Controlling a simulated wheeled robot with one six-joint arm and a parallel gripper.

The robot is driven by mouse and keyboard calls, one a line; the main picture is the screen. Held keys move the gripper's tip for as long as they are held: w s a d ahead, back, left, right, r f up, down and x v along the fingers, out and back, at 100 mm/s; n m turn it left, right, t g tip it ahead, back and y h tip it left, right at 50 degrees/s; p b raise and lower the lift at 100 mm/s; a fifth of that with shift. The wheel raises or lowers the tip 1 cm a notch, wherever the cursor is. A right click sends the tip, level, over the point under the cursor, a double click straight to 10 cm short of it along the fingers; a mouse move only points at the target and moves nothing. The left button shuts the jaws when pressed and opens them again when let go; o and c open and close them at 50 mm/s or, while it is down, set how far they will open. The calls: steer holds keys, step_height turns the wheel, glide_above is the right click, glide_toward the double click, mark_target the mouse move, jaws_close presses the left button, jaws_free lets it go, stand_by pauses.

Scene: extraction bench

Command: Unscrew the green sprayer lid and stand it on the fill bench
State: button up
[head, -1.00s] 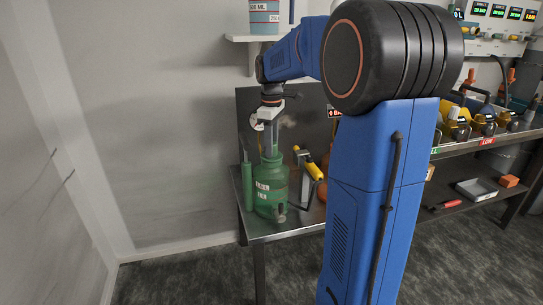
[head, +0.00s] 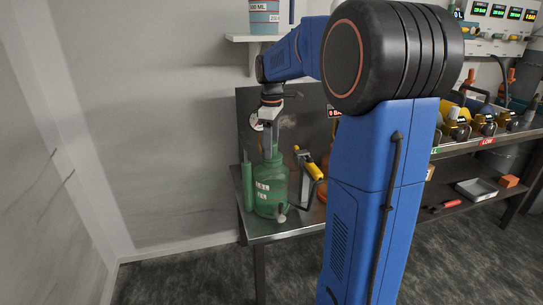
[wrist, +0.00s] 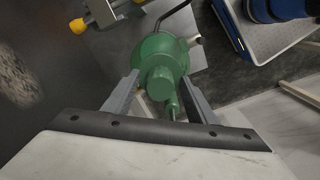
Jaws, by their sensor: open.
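The green sprayer (head: 271,188) stands upright on the metal fill bench (head: 290,228), near its left end. Its green lid (wrist: 161,82) shows from above in the wrist view, on top of the sprayer's round shoulder (wrist: 160,50). My gripper (head: 271,152) points straight down over the sprayer's neck in the head view. In the wrist view its two grey fingers (wrist: 156,92) are apart, one on each side of the lid, with a gap visible on both sides. In the head view the fingers partly hide the lid.
A yellow-handled pump (head: 314,172) stands just right of the sprayer, and its yellow part also shows in the wrist view (wrist: 78,26). A green cylinder (head: 247,185) is close on the left. A wall shelf (head: 249,38) with a measuring jug is above.

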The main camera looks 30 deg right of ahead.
steer(key=m, duration=0.6)
steer(key=shift+m, duration=0.4)
steer(key=m, duration=0.6)
steer(key=shift+m, duration=0.4)
steer(key=m, duration=0.6)
steer(key=shift+m, duration=0.4)
steer(key=m, duration=0.6)
